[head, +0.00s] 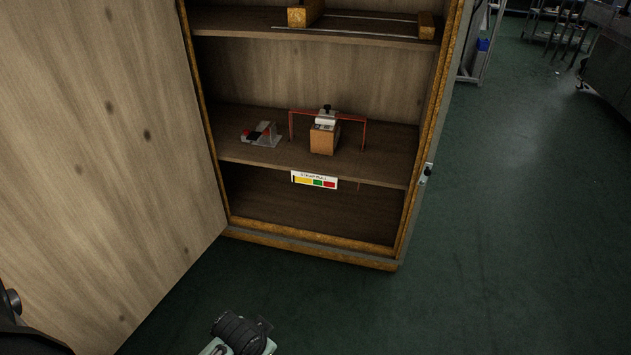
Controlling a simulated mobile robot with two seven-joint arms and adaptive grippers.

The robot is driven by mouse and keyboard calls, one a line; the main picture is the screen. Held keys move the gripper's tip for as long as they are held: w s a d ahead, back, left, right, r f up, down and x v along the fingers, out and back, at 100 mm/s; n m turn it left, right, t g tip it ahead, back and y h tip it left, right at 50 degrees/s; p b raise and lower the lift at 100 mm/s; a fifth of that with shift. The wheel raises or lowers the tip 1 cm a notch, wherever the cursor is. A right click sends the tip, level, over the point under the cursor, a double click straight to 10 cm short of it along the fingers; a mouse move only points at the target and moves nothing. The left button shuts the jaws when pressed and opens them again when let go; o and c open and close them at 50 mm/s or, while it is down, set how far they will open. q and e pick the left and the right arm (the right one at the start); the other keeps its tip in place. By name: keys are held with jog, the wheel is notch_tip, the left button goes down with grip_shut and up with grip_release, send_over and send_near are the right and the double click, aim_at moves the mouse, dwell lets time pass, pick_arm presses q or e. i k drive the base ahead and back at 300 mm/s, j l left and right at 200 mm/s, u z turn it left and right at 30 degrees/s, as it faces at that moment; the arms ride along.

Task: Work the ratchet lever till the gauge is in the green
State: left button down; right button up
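On the middle shelf of an open cabinet, a wooden block (322,140) stands under a red strap (349,118). The strap spans above the shelf and drops down at both ends. A small pale grey ratchet (325,121) sits on top of the block, with a black lever or handle (327,108) at its top. The gauge (315,181), a white plate with yellow, green and red bands, is on the shelf's front edge; its lettering is small and I cannot make out a pointer.
A grey device with red and blue parts (262,134) lies left of the block. The cabinet door (90,150) stands open at the left. The upper shelf (350,30) holds wooden blocks and a thin rod. The green floor (480,250) at the right is clear.

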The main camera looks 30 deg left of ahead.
aim_at(254, 135)
jog(key=i+j+u, duration=0.15)
jog(key=i+u, duration=0.2)
jog(key=i, duration=0.15)
jog(key=i+u, duration=0.4)
jog(key=i, duration=0.15)
jog(key=i+l+u, duration=0.15)
jog(key=i+u, duration=0.2)
jog(key=i, duration=0.15)
